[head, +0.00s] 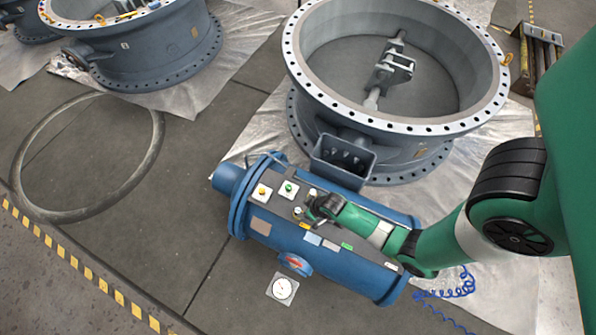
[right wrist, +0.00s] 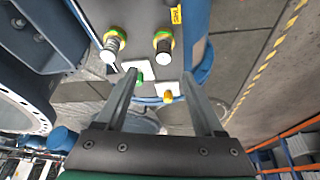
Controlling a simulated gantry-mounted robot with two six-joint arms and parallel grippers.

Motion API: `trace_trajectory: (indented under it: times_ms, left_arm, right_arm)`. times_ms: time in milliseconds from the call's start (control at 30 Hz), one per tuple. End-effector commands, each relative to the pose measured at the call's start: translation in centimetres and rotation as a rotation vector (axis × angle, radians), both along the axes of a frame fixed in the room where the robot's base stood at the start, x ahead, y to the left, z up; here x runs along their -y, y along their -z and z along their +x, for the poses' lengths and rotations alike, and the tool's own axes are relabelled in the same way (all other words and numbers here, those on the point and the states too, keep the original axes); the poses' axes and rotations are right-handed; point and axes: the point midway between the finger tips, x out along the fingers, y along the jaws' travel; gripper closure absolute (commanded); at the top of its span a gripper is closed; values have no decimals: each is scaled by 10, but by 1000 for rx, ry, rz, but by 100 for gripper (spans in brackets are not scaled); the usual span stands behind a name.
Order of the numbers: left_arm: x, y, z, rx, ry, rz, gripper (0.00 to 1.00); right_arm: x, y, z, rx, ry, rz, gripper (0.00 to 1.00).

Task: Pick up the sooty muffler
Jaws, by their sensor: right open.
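Two small upright fittings with yellow-green collars stand on the grey top plate in the right wrist view. The left fitting (right wrist: 112,45) has a grey ribbed body and a pale end. The right fitting (right wrist: 163,48) has a dark body and a white end. They look like mufflers; I cannot tell for sure which is sooty. My right gripper (right wrist: 160,77) is open and empty, its fingertips apart and just short of the fittings in that view. In the head view the right gripper (head: 318,207) is over the blue actuator and hides part of its top. My left gripper is not in view.
The blue cylindrical actuator (head: 262,222) carries a yellow button (head: 261,191) and a green button (head: 288,187) on white plates. A large grey valve ring (head: 440,128) stands behind it. A hoop (head: 20,160) lies on the open floor at left.

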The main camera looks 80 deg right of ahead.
Motion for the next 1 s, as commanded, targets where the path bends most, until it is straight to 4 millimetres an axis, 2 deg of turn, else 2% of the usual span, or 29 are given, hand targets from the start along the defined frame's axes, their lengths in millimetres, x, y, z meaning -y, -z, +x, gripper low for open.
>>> trace_trajectory:
  times_ms: [33, 167, 467, 700, 1000]
  left_arm:
    - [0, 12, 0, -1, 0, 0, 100]
    - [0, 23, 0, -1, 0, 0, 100]
    - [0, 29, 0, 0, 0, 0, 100]
    - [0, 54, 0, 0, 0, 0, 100]
    - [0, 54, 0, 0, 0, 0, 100]
  right_arm:
    - [2, 16, 4, -1, 0, 0, 30]
    - [6, 38, 13, 0, 0, 0, 30]
    - [8, 51, 19, 2, -1, -1, 30]
    - [11, 91, 33, 1, -1, -1, 30]
    - [12, 93, 36, 2, -1, 0, 30]
